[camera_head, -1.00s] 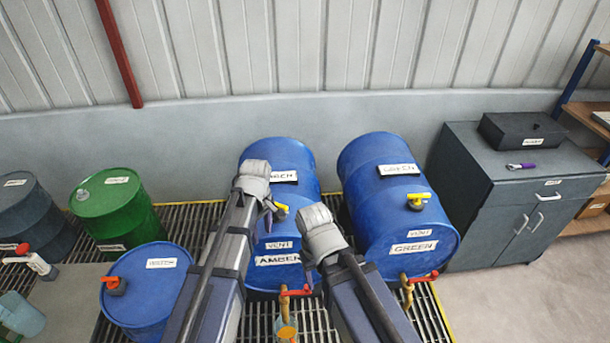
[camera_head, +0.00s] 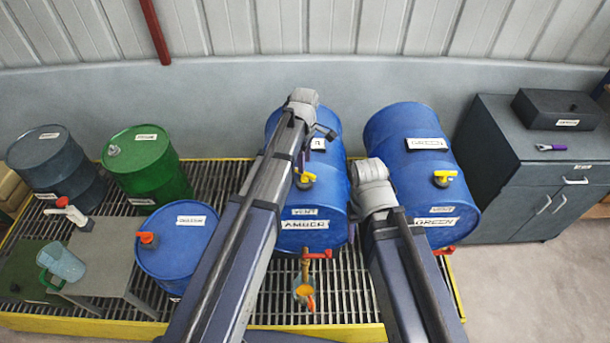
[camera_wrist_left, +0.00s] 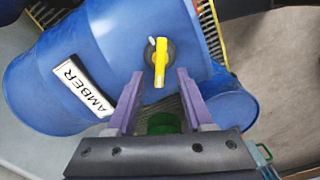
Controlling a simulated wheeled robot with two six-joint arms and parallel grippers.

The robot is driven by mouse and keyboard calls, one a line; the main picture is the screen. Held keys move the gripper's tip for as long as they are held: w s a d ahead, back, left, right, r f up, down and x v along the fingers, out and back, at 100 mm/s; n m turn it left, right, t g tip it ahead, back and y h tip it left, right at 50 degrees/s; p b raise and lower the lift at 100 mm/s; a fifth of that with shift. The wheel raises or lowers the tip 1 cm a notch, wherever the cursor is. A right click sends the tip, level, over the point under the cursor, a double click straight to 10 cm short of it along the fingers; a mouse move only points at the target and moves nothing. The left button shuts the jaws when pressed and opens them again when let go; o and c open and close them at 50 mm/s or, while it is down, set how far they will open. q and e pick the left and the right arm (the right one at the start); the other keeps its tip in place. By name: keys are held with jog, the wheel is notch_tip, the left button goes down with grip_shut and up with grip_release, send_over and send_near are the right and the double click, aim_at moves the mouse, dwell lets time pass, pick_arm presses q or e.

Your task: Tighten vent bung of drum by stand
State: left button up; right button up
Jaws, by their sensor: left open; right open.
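The blue AMBER drum (camera_head: 335,232) lies on its side with a yellow-handled vent bung (camera_head: 305,180) on top, above a VENT label. Left wrist view: the same drum (camera_wrist_left: 85,45) and its bung (camera_wrist_left: 160,62), yellow handle lying lengthwise between the jaws. My left gripper (camera_wrist_left: 160,76) is open there, its fingers apart on both sides of the handle's near end; I cannot tell contact. In the head view my left gripper (camera_head: 322,134) is over the drum's rear half. My right gripper (camera_head: 352,232) is beside the drum's right side, its fingers mostly hidden by my wrist.
The blue GREEN drum (camera_head: 400,130) lies to the right with its own yellow bung (camera_head: 443,178). A red-handled tap (camera_head: 316,254) juts from the AMBER drum's front.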

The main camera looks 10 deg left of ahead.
aim_at(304, 177)
pick_arm(q)
notch_tip(304, 177, down, 6)
jog(key=b, duration=0.5)
jog(key=shift+r, duration=0.1)
jog(key=shift+c, duration=0.4)
grip_shut()
